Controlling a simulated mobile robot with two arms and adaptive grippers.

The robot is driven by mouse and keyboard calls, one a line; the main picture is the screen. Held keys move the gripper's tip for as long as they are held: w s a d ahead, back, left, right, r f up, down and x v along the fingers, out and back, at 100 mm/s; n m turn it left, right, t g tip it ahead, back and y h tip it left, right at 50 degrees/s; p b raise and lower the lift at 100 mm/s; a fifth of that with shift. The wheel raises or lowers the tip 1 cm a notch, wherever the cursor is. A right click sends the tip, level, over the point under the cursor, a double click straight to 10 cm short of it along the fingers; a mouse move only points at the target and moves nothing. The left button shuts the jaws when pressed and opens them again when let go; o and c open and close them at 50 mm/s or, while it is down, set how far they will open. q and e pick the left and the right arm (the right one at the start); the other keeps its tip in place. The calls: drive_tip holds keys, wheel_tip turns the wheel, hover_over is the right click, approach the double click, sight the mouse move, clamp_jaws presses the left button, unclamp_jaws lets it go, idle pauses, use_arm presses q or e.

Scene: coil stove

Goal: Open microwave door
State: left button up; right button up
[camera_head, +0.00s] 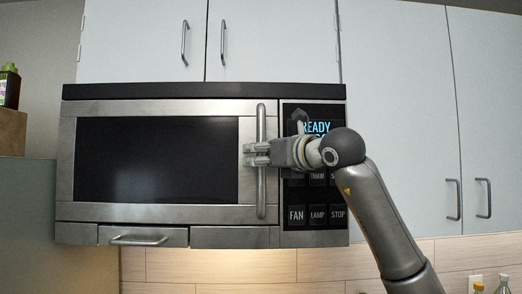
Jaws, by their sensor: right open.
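The microwave (88,216) hangs under the upper cabinets, a steel front with a black window. Its door (155,160) looks shut. The vertical bar handle (262,195) is on the door's right side, beside the dark control panel (317,185) whose display reads READY. My right gripper (250,154) is at mid-height of the handle, its fingers reaching across to the handle's left side. It is open; whether the handle lies between the fingers or behind them is hard to tell. My right arm covers part of the control panel. My left gripper is not in view.
White upper cabinets (275,40) with bar handles are above the microwave, and tall white doors (400,110) are at the right. A dark bottle (9,88) stands on a wooden block (10,130) at the left. Bottle tops (503,282) show at lower right.

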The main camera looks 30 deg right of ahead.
clamp_jaws()
idle(0.3)
